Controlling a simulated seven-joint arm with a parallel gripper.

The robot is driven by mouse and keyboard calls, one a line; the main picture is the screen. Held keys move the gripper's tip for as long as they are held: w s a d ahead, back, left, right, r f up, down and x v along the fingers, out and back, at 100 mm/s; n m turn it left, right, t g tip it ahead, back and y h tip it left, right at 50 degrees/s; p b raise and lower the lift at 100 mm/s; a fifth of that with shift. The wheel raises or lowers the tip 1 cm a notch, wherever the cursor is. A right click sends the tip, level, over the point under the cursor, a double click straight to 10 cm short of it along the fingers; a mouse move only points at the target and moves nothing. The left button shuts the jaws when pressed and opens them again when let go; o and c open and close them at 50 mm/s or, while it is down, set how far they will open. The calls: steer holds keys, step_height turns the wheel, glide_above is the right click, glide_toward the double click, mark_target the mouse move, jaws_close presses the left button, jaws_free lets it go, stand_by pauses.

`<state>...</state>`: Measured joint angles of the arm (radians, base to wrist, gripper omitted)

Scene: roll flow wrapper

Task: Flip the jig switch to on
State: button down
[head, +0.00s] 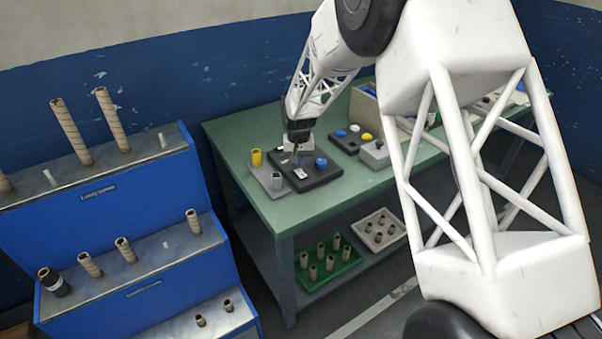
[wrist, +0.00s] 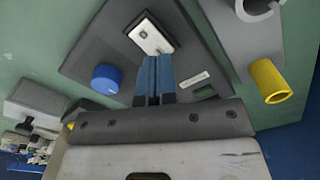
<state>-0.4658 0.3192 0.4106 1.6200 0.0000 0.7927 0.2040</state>
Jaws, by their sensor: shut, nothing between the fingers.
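The jig (head: 322,172) is a dark grey block on the green table, and it also fills the upper middle of the wrist view (wrist: 195,55). A small white switch plate (wrist: 151,37) sits on it, and it shows in the head view (head: 300,173). A blue knob (wrist: 106,79) is beside the plate, and a small label (wrist: 195,80) lies on the other side. My gripper (wrist: 155,62) is shut and empty, with its blue fingertips at the near edge of the switch plate. Whether they touch it, and the switch's position, I cannot tell.
A yellow cylinder (wrist: 270,82) stands on a grey plate (head: 266,172) beside the jig. Another dark block (head: 349,140) with knobs is behind on the green table (head: 240,130). A blue stepped rack (head: 110,200) with tubes stands at left.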

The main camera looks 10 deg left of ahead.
mark_target(301, 171)
steer(key=shift+r, duration=2.5)
steer(key=shift+s+d+r, duration=0.1)
steer(key=shift+d+r, duration=0.25)
steer(key=s+d+r+m+t, duration=0.1)
steer(key=s+d+r, duration=0.85)
steer(key=d, duration=0.25)
steer(key=s+d+r+m, duration=0.1)
steer(key=s+d+r, duration=0.85)
steer(key=d, duration=0.25)
steer(key=s+d, duration=0.4)
steer(key=s, duration=0.5)
steer(key=s+d+t, duration=0.1)
steer(key=s+d, duration=0.4)
steer(key=s, duration=0.4)
steer(key=s+d+m, duration=0.1)
steer(key=s+d, duration=0.3)
steer(key=s, duration=0.5)
steer(key=shift+d+r+t, duration=0.3)
steer(key=shift+d+r, duration=0.05)
steer(key=shift+r, duration=0.1)
